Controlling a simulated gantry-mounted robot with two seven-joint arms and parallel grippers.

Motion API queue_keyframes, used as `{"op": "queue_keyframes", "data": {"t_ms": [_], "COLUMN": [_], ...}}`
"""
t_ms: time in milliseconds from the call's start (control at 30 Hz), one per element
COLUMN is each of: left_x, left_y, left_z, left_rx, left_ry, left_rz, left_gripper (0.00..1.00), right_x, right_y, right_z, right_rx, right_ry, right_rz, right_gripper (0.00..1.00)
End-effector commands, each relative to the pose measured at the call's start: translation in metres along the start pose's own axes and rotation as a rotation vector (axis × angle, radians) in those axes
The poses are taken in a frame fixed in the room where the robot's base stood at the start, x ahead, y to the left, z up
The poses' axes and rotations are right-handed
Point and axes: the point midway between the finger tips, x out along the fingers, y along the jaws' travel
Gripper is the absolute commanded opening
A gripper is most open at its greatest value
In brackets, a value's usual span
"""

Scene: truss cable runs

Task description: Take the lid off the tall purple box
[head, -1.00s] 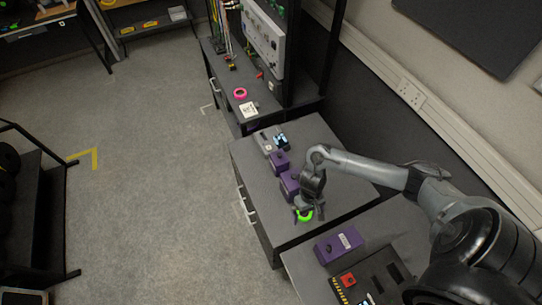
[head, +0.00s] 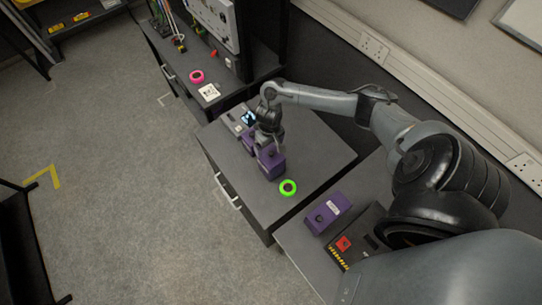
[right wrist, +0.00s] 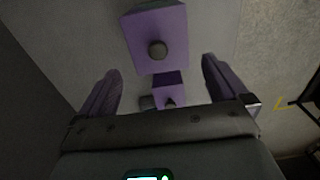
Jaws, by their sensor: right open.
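Purple boxes stand in a row on the middle dark cabinet. The nearer one (head: 271,167) looks the taller; a smaller purple box (head: 248,142) stands behind it, partly hidden by my gripper. My right gripper (head: 268,148) is over these boxes, pointing down. In the right wrist view its two fingers (right wrist: 160,64) are apart with nothing held. That view shows a large purple box (right wrist: 172,28) with a dark round knob (right wrist: 157,50), and a smaller purple box (right wrist: 167,90) with a knob. I cannot tell whether the fingers touch a box. My left gripper is not in view.
A green ring (head: 288,187) lies on the cabinet top (head: 318,160) near its front. A labelled purple box (head: 328,212) and a panel with a red part (head: 343,243) are on the nearer surface. A pink ring (head: 196,76) lies farther back.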

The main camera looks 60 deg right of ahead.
Motion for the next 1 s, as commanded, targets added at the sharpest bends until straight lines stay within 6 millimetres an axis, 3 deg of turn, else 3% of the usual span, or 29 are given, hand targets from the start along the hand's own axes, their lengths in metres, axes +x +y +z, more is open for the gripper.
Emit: {"op": "queue_keyframes", "data": {"t_ms": [433, 800, 1000], "left_x": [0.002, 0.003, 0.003], "left_y": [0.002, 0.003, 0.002], "left_z": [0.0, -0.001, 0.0], "left_rx": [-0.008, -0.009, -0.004], "left_ry": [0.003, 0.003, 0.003], "left_rz": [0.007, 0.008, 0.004], "left_gripper": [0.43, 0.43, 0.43], "right_x": [0.046, 0.053, 0.053], "right_y": [0.001, 0.002, 0.002], "right_z": [-0.005, -0.005, -0.005], "right_rx": [0.0, -0.001, 0.0], "right_ry": [-0.001, 0.001, 0.001], "right_rz": [-0.001, 0.0, 0.001], "right_gripper": [1.0, 1.0, 0.69]}}
